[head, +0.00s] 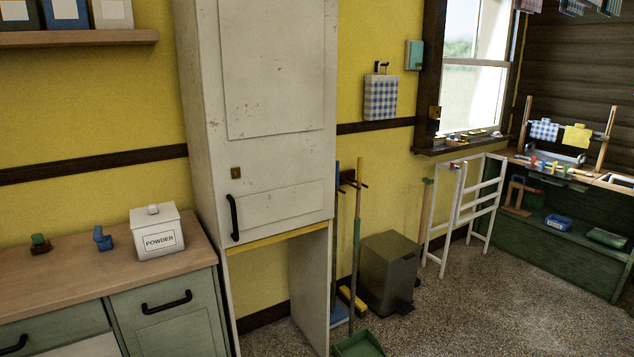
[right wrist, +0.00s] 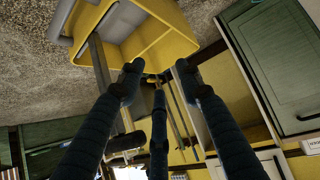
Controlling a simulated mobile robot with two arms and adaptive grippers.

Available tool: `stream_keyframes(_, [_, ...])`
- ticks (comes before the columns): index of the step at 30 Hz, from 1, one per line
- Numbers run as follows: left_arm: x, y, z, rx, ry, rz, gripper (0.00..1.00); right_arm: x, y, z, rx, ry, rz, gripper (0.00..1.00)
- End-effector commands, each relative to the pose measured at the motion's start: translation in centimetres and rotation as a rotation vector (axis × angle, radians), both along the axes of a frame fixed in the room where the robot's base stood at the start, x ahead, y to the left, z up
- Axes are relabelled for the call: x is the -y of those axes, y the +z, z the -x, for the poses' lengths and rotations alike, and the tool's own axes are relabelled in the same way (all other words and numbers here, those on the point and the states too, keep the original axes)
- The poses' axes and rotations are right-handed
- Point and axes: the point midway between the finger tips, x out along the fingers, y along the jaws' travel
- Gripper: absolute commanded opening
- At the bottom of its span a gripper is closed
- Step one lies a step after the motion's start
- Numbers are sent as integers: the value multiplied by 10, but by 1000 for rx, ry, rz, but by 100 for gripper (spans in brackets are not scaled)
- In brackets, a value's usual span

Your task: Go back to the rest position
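Neither gripper shows in the head view. In the right wrist view the dark, ribbed fingers of my right gripper (right wrist: 157,72) reach up into the middle of the picture. Their tips stand apart and nothing is seen between them, so it is open and empty. My left gripper is in neither view.
A wooden counter (head: 60,262) with a white powder box (head: 158,238) is at left, beside a tall white cabinet (head: 278,100). A grey bin (head: 388,270), a green dustpan (head: 358,345) and a white drying rack (head: 462,212) stand further right. The speckled floor (head: 480,310) is clear at lower right.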

Motion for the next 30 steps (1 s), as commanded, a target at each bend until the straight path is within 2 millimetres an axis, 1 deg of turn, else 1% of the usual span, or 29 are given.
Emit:
stream_keyframes(1, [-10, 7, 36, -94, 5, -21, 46, 9, 7, 37, -95, -5, 21, 35])
stream_keyframes(2, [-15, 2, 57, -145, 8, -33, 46, 15, 2, 57, -146, -8, 33, 35])
stream_keyframes(3, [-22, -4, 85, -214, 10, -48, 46, 22, -4, 86, -214, -10, 48, 35])
stream_keyframes(5, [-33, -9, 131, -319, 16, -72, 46, 33, -9, 131, -318, -16, 72, 35])
stream_keyframes(6, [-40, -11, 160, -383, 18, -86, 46, 40, -12, 160, -384, -18, 86, 35])
stream_keyframes(8, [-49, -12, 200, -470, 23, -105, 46, 49, -12, 201, -471, -23, 105, 35])
stream_keyframes(9, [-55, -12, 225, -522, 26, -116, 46, 55, -12, 225, -522, -26, 116, 35])
stream_keyframes(12, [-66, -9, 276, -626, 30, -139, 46, 66, -9, 276, -625, -30, 139, 35])
stream_keyframes(13, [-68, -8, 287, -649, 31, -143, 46, 68, -8, 287, -649, -31, 143, 35])
stream_keyframes(15, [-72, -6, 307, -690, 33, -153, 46, 73, -6, 307, -690, -33, 153, 35])
stream_keyframes(18, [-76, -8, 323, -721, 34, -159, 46, 76, -8, 323, -721, -34, 159, 35])
stream_keyframes(20, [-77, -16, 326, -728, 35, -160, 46, 77, -16, 326, -728, -35, 160, 35])
stream_keyframes(24, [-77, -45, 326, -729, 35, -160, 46, 77, -45, 326, -729, -35, 160, 35])
stream_keyframes(30, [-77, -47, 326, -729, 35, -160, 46, 77, -47, 326, -729, -35, 160, 35])
